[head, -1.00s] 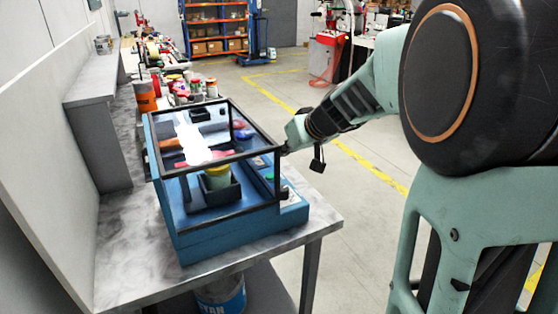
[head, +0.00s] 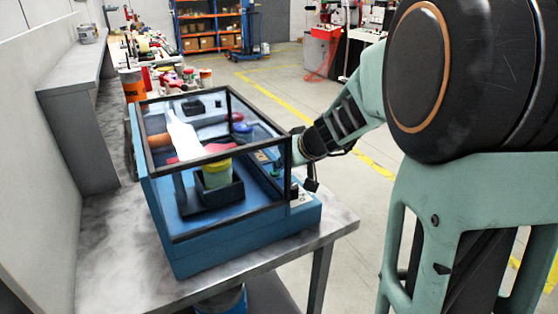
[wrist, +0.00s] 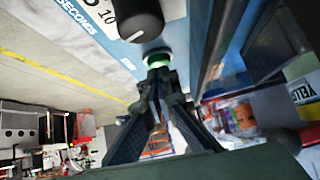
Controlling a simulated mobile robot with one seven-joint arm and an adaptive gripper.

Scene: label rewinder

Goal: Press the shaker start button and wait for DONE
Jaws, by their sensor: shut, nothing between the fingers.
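The blue shaker (head: 232,247) stands on the bench under a clear, black-framed cover. Inside, a jar with a yellow-green lid (head: 216,173) sits upright in a black holder (head: 212,194). The green start button (wrist: 157,59) is on the shaker's front panel in the wrist view, beside a black knob (wrist: 131,17) and the word SECONDS. My gripper (wrist: 160,76) is shut and empty, its tips right at the button. I cannot tell whether they touch or press it. In the head view, the cover's frame and panel largely hide the fingers. No DONE sign is readable.
The grey bench (head: 115,235) has a raised shelf (head: 75,75) along the wall. An orange container (head: 133,86) and several jars stand behind the shaker. The cover's black corner post (head: 286,176) is close to my arm. The floor to the right is open.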

